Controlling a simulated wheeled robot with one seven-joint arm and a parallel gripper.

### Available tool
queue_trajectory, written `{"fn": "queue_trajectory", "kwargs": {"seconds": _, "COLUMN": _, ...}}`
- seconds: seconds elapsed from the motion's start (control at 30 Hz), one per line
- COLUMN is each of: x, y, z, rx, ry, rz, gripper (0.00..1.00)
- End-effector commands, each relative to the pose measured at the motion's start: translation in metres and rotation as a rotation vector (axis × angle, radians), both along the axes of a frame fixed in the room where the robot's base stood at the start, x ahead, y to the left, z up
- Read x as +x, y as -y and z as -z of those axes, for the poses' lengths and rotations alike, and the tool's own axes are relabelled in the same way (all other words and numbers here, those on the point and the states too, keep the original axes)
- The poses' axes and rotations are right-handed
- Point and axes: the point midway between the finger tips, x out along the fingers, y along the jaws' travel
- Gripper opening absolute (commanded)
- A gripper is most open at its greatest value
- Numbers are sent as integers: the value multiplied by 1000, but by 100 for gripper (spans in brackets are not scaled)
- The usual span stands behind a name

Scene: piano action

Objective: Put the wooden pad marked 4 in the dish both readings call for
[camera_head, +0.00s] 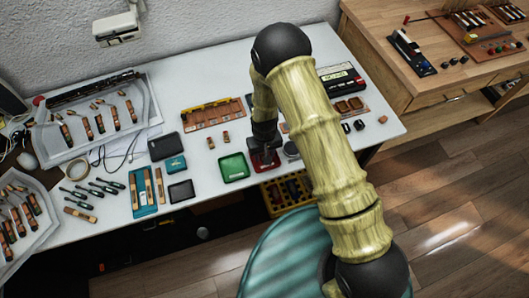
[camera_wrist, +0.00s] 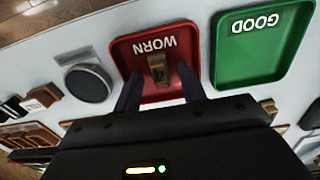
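The wooden pad marked 4 (camera_wrist: 157,68) is within the red dish labelled WORN (camera_wrist: 128,52) in the wrist view. My gripper (camera_wrist: 160,88) is open, its dark fingers on either side of the pad with red dish showing between. In the head view my gripper (camera_head: 263,155) is low over the red dish (camera_head: 254,165) and hides most of it, so the pad does not show there. The green dish labelled GOOD (camera_wrist: 252,62) is beside the red one and looks empty; it also shows in the head view (camera_head: 233,167).
A round grey-topped item (camera_wrist: 88,82) sits on the other side of the red dish. A wooden block rack (camera_head: 212,112) and a black labelled device (camera_head: 340,79) stand behind. A yellow crate (camera_head: 287,194) is by the front edge.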

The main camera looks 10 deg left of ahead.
Motion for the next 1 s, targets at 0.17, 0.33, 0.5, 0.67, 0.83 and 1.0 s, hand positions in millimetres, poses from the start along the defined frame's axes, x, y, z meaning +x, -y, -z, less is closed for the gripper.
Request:
{"fn": "queue_trajectory", "kwargs": {"seconds": 0.17, "x": 0, "y": 0, "z": 0, "rx": 0, "ry": 0, "rz": 0, "gripper": 40}}
{"fn": "queue_trajectory", "kwargs": {"seconds": 0.33, "x": 0, "y": 0, "z": -5, "rx": 0, "ry": 0, "rz": 0, "gripper": 40}}
{"fn": "queue_trajectory", "kwargs": {"seconds": 0.5, "x": 1, "y": -1, "z": -18, "rx": 2, "ry": 3, "rz": -1, "gripper": 40}}
{"fn": "queue_trajectory", "kwargs": {"seconds": 0.67, "x": 1, "y": -1, "z": -40, "rx": 2, "ry": 3, "rz": -1, "gripper": 40}}
{"fn": "queue_trajectory", "kwargs": {"seconds": 0.83, "x": 1, "y": -1, "z": -66, "rx": 3, "ry": 4, "rz": -1, "gripper": 40}}
{"fn": "queue_trajectory", "kwargs": {"seconds": 1.0, "x": 1, "y": -1, "z": -93, "rx": 3, "ry": 4, "rz": 0, "gripper": 40}}
